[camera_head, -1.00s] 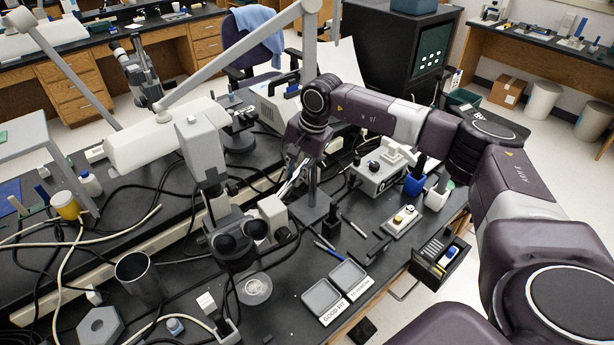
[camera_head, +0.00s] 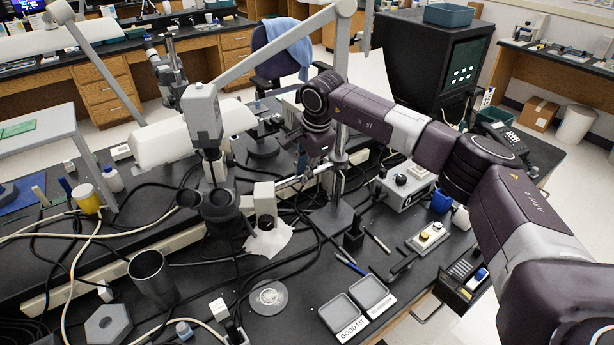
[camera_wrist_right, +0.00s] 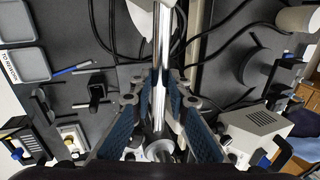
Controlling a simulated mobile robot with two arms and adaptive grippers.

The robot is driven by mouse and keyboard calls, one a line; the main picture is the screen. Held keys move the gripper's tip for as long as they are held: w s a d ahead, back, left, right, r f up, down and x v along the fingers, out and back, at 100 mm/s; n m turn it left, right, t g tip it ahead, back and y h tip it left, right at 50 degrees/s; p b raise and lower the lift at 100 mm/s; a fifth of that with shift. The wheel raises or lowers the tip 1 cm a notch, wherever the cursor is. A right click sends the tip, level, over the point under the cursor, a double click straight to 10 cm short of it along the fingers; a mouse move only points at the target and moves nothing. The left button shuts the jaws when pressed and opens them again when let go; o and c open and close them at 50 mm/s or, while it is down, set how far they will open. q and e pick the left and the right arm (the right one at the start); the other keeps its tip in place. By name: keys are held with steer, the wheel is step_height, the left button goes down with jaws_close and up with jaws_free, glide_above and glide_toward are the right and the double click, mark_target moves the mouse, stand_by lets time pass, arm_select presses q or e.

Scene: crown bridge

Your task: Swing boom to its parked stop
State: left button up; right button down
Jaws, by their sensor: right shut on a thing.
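The boom (camera_head: 300,180) is a shiny metal rod that runs left from an upright post (camera_head: 341,150) on a flat grey base (camera_head: 333,217). A microscope head (camera_head: 205,115) with dark eyepieces hangs at its left side. My right gripper (camera_head: 318,158) is at the boom, partly hidden behind my own arm. In the right wrist view the boom (camera_wrist_right: 162,50) runs between the two fingers (camera_wrist_right: 163,85), which are shut on it. I cannot make out for certain which part is the parked stop. My left gripper is not in view.
Two grey trays (camera_head: 343,313), a control box (camera_head: 404,186) and a small black block (camera_head: 352,237) stand right of the microscope. Black cables lie around it. A metal cup (camera_head: 152,276) stands front left. A lamp arm (camera_head: 280,45) crosses above.

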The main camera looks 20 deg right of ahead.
steer(key=shift+w+r, duration=0.2)
steer(key=shift+w, duration=0.15)
stand_by(0.3)
steer(key=c, duration=1.9)
jaws_free()
steer(key=shift+c, duration=0.2)
steer(key=shift+o, duration=0.5)
steer(key=shift+s+f, duration=0.1)
steer(key=v, duration=1.2)
steer(key=shift+f, duration=0.1)
